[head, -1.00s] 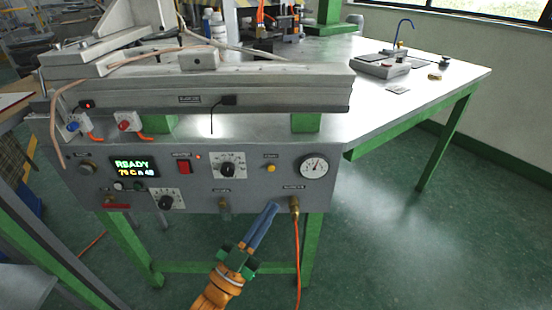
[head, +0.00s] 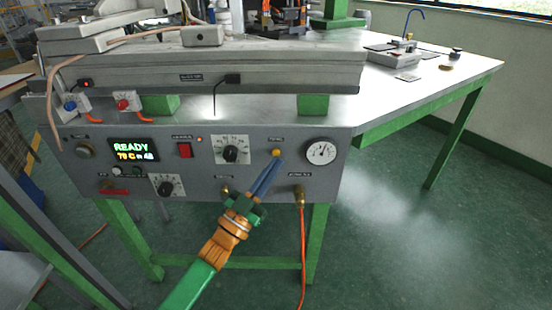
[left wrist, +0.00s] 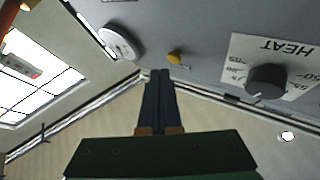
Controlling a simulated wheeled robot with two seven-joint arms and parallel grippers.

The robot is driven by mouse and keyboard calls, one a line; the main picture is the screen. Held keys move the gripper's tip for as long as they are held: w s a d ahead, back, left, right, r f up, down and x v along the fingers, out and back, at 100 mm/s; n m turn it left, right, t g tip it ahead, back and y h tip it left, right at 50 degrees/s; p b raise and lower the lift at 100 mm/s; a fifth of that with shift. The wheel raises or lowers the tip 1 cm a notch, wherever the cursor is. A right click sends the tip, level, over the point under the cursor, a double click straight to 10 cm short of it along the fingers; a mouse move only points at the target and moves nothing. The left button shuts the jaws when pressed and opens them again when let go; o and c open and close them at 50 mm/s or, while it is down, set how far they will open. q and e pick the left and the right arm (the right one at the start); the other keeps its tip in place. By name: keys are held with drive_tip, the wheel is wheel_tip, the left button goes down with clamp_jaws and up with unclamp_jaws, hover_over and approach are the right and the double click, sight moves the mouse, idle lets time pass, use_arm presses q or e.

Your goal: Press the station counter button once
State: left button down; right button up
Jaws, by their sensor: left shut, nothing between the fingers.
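The station's grey front panel (head: 205,180) carries a small yellow button (head: 276,153) left of a round gauge. The button also shows in the left wrist view (left wrist: 174,58); I cannot read its label. My left gripper (head: 274,164) is shut and empty, its blue fingers pointing up toward the button from just below it. In the left wrist view, its closed fingertips (left wrist: 160,73) appear just below and left of the button; I cannot tell if they touch. The display (head: 133,151) shows READY and a second line of yellow characters. My right gripper is not in view.
Near the button are the round gauge (head: 320,151), the heat dial (head: 230,149) and a red switch (head: 184,150). A brass fitting with an orange hose (head: 301,240) hangs right of my left arm. The bench top (head: 400,95) has free room at right.

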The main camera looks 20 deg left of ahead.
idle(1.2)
use_arm(q)
drive_tip(key=shift+w, duration=0.1)
idle(0.7)
drive_tip(key=shift+w+a, duration=0.15)
drive_tip(key=shift+w, duration=0.2)
drive_tip(key=shift+w+a+b, duration=0.15)
drive_tip(key=shift+w+b, duration=0.25)
drive_tip(key=shift+b, duration=0.15)
idle(0.4)
drive_tip(key=shift+r, duration=0.1)
drive_tip(key=shift+s+d+p, duration=0.3)
drive_tip(key=shift+s+p, duration=0.4)
drive_tip(key=shift+s, duration=0.1)
